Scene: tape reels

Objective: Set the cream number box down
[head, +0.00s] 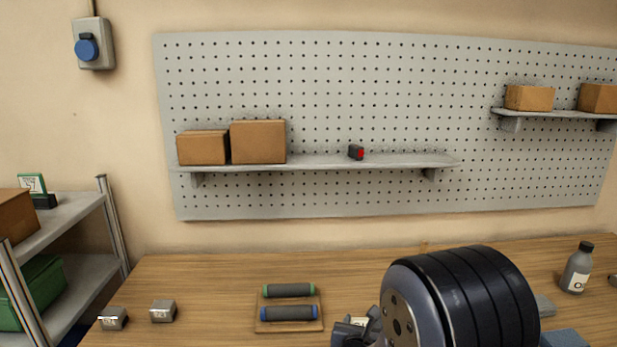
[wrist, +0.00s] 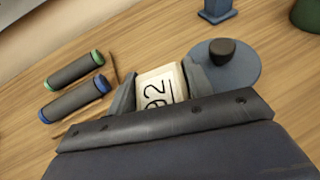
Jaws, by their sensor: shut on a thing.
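The cream number box (wrist: 158,88) shows in the wrist view, with dark digits that look like 92 on its face. My gripper (wrist: 159,72) is shut on it, one grey finger on each side. The box's lower part is hidden behind the gripper body. Wooden tabletop shows around it, but I cannot tell whether the box touches the table.
A wooden board (head: 317,325) holds a green-ended roller (head: 289,290) and a blue-ended roller (head: 289,313), left of the gripper. A blue-grey disc with a dark knob (wrist: 222,47) is close on its right. Two grey boxes (head: 162,311) (head: 113,318) stand left; a bottle (head: 576,270) stands right.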

